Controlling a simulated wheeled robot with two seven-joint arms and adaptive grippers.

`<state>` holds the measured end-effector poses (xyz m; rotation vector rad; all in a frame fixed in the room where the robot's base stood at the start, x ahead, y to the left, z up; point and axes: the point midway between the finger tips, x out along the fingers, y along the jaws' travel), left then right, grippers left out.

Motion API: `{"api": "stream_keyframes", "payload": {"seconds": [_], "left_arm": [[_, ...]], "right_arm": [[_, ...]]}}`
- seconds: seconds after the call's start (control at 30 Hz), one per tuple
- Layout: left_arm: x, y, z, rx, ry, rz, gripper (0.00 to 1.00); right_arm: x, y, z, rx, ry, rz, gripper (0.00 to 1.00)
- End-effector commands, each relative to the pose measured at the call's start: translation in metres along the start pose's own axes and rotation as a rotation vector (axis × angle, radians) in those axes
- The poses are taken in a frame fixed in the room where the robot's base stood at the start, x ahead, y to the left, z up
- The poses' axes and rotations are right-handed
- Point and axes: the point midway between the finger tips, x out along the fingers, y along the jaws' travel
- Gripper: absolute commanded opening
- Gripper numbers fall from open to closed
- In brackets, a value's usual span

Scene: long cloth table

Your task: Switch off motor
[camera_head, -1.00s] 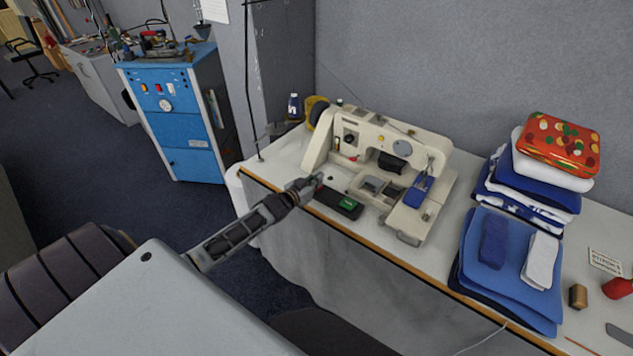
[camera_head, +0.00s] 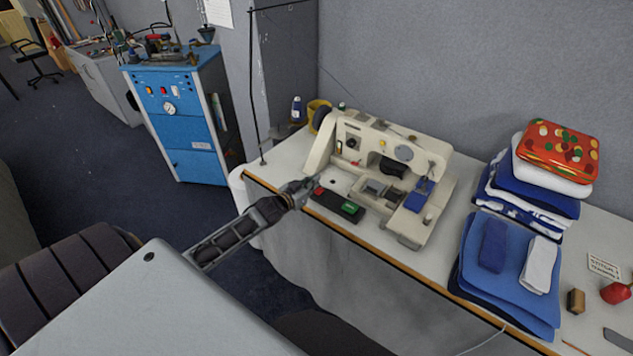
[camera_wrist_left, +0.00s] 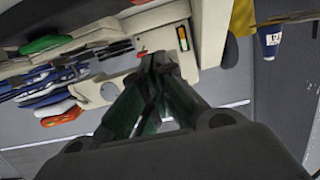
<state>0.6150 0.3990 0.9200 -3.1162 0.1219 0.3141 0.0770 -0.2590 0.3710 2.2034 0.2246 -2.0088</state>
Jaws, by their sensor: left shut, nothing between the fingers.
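A black switch box with a green button and a red button (camera_head: 335,203) sits at the table's front edge, before the white sewing machine (camera_head: 378,150). The red button (camera_head: 319,191) is at its left end and the green button (camera_head: 349,208) further right. My left gripper (camera_head: 315,181) is shut and empty, its fingertips just behind and left of the red button. I cannot tell whether they touch the box. In the left wrist view, the closed fingertips (camera_wrist_left: 160,62) point toward the machine, and a green patch shows at upper left. My right gripper is not in view.
Folded blue cloths (camera_head: 510,270) and a stack with a red patterned tin (camera_head: 562,152) stand to the right on the table. A thin black stand (camera_head: 254,90) rises at the table's left end. A blue cabinet (camera_head: 180,120) stands on the floor at left.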

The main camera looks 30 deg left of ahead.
Motion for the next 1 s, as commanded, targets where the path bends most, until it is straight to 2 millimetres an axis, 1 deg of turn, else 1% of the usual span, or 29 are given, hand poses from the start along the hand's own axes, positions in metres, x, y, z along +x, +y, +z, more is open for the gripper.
{"api": "stream_keyframes", "payload": {"seconds": [0.33, 0.6, 0.8, 1.0], "left_arm": [[-0.025, 0.000, -0.004, 0.000, -0.001, 0.000, 0.00], [-0.044, 0.000, -0.007, 0.000, -0.001, 0.000, 0.00], [-0.053, 0.000, -0.009, 0.000, 0.000, 0.000, 0.00], [-0.056, 0.000, -0.009, 0.000, -0.001, 0.000, 0.00]], "right_arm": [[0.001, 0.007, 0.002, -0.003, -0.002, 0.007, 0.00], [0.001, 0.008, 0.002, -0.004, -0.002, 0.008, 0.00], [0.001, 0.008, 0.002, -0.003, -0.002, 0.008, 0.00], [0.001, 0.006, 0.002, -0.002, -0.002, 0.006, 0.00]]}}
